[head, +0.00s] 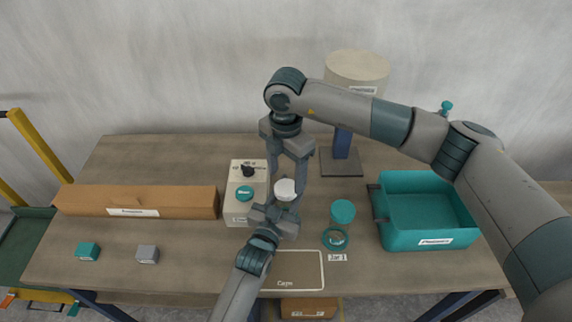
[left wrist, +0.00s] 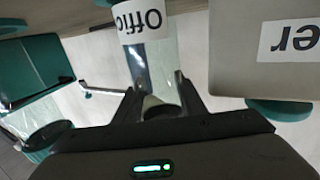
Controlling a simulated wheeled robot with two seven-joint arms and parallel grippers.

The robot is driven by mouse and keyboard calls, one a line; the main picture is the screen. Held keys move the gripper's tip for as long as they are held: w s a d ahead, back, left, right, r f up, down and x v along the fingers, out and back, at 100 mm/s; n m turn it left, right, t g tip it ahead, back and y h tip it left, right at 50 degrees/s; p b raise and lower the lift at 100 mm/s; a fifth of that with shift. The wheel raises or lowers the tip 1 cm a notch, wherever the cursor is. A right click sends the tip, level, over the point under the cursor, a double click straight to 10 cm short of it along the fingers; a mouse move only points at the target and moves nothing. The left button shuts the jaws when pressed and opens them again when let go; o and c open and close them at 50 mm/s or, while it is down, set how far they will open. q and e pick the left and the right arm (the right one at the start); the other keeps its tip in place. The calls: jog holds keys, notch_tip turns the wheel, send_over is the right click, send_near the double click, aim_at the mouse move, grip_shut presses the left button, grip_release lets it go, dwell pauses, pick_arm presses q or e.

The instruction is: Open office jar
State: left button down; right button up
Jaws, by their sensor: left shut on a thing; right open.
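The office jar (left wrist: 148,62) is a clear jar with a white label reading "Offic", upside down in the left wrist view. Its white lid (head: 285,190) shows in the head view, on top of the jar. My left gripper (head: 275,214) comes up from the bottom and is shut on the jar. Its fingers also flank the jar in the left wrist view (left wrist: 158,105). My right gripper (head: 288,176) points down from above, open, with its fingertips on either side just above or around the lid. I cannot tell whether they touch it. The jar's body is mostly hidden in the head view.
A beige box (head: 237,212) with a black knob and teal button stands left of the jar. A flat "Caps" pad (head: 305,262) lies in front. A teal ring (head: 336,239) by "Jar 1", a teal disc (head: 343,211) and a teal bin (head: 455,243) are at right.

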aim_at(286, 187)
jog(key=shift+f, duration=1.9)
jog(key=c, duration=1.1)
